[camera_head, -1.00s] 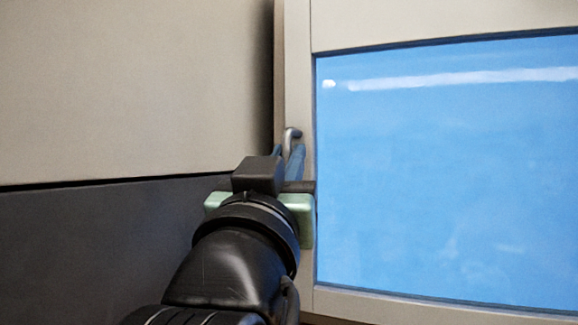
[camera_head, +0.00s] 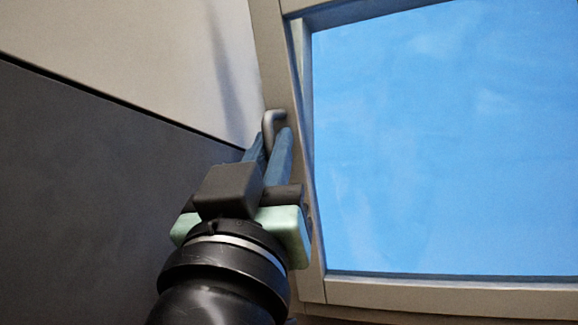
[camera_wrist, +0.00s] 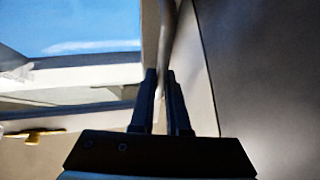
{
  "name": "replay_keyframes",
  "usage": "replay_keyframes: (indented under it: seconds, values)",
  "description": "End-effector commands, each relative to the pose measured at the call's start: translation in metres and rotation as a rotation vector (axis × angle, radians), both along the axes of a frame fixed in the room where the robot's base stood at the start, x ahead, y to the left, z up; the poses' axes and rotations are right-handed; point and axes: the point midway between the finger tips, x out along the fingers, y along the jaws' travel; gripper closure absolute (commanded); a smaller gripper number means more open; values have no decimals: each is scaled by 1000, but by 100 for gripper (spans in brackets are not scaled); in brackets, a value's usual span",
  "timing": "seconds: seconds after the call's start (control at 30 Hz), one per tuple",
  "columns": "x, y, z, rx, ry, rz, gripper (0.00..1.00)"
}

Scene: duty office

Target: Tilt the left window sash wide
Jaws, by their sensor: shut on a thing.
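The window sash (camera_head: 296,180) has a grey-beige frame around a large blue pane (camera_head: 430,140). A bent metal handle (camera_head: 271,122) sits on the sash's left side rail. My gripper (camera_head: 270,140) is shut on this handle, with its two blue-grey fingers on either side of it. In the wrist view the sash frame (camera_wrist: 151,35) stands to the left, and my two dark fingers (camera_wrist: 161,75) reach up to the slim handle bar (camera_wrist: 165,50). The fingertips partly hide where they touch the handle.
A wall, pale above (camera_head: 130,55) and dark grey below (camera_head: 90,200), stands close to the left of the sash and my gripper. In the wrist view a yellowish object (camera_wrist: 35,134) shows at the lower left; I cannot tell what it is.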

Motion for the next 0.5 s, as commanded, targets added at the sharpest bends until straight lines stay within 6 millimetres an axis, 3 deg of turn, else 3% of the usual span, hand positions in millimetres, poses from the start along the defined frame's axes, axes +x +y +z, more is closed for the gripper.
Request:
replay_keyframes:
  seconds: [0.2,0.23,0.37,0.5]
  values:
    - [1,0,0,1,4,0,100]
    - [1,0,0,1,4,0,83]
    - [1,0,0,1,3,0,59]
    - [1,-1,1,1,2,-1,56]
